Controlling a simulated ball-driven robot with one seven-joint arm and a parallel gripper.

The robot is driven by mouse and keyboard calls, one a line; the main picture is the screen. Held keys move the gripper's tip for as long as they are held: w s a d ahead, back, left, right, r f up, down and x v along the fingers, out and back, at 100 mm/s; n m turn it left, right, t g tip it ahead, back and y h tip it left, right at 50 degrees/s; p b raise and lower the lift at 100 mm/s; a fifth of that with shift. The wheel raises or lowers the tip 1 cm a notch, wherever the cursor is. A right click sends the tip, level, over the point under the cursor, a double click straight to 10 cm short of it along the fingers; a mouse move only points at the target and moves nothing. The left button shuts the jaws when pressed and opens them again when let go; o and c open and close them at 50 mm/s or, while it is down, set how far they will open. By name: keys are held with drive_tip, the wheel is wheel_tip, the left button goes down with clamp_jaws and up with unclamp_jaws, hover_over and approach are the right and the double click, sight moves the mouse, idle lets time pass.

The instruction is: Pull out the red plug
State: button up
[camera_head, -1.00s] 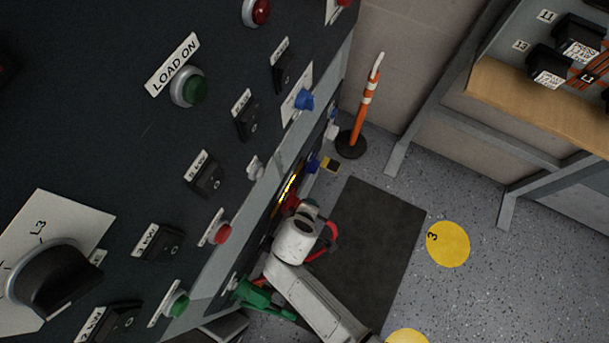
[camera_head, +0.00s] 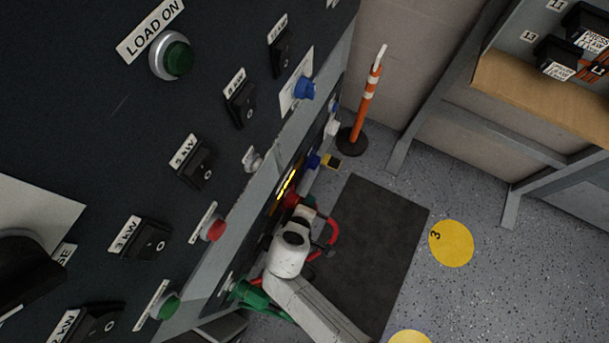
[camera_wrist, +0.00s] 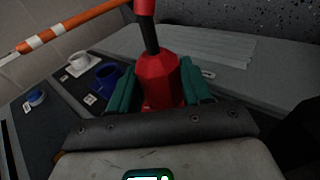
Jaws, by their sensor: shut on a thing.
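The red plug (camera_wrist: 158,82) fills the middle of the wrist view, with its dark neck and red cable rising from its top. My gripper (camera_wrist: 160,92) is shut on it, with a green finger pad on each side of the red body. In the head view the red plug (camera_head: 291,199) shows at the lower edge of the dark panel, partly hidden by my white wrist. Its red cable loops out to the right over the floor mat. Where the plug meets its socket is hidden, so I cannot tell whether it is seated.
An orange post (camera_head: 367,100) stands beyond. The black mat (camera_head: 375,235) is clear to the right.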

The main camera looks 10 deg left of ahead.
drive_tip(key=shift+s+f+t+h+b, duration=0.25)
drive_tip(key=shift+t+b, duration=0.6)
drive_tip(key=shift+b, duration=0.85)
drive_tip(key=shift+w+f+t+h+b, duration=0.15)
drive_tip(key=shift+t+h+b, duration=0.2)
drive_tip(key=shift+t+b, duration=0.95)
drive_tip(key=o, duration=0.6)
drive_tip(key=shift+r+g, duration=0.3)
drive_tip(key=shift+g, duration=0.25)
drive_tip(key=shift+c, duration=0.2)
drive_tip(key=c, duration=0.6)
